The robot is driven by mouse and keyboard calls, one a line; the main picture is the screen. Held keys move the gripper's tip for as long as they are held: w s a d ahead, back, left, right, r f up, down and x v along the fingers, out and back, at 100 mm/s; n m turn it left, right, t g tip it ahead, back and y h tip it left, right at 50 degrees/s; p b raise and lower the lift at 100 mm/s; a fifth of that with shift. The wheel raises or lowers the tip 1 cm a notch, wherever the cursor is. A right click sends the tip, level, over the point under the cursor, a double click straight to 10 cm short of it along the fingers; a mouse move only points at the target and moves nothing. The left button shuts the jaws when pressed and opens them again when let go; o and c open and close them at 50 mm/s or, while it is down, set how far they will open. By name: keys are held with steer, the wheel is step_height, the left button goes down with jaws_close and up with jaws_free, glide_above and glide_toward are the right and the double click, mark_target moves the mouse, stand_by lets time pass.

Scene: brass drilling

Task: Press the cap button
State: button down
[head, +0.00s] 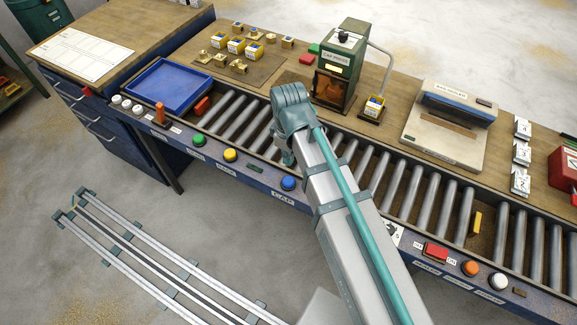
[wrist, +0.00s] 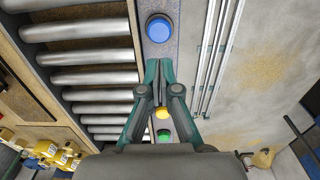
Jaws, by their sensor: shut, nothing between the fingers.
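The cap button is a blue round button (head: 289,183) on the bench's front rail, above a label reading CAP. In the wrist view the blue button (wrist: 159,28) lies just beyond my fingertips, uncovered. My gripper (head: 286,159) is shut and empty, with its fingers pointing down above the roller edge, close behind the blue button. In the wrist view my gripper (wrist: 159,72) has its tips together below the button in the picture. I see no contact with the button.
A yellow button (head: 230,155) and a green button (head: 199,139) sit left along the same rail. The green cap press (head: 340,62) stands behind the rollers (head: 395,185). A blue tray (head: 170,88) lies at the left. Red, orange and white buttons sit farther right.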

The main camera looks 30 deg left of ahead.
steer(key=shift+r, duration=1.1)
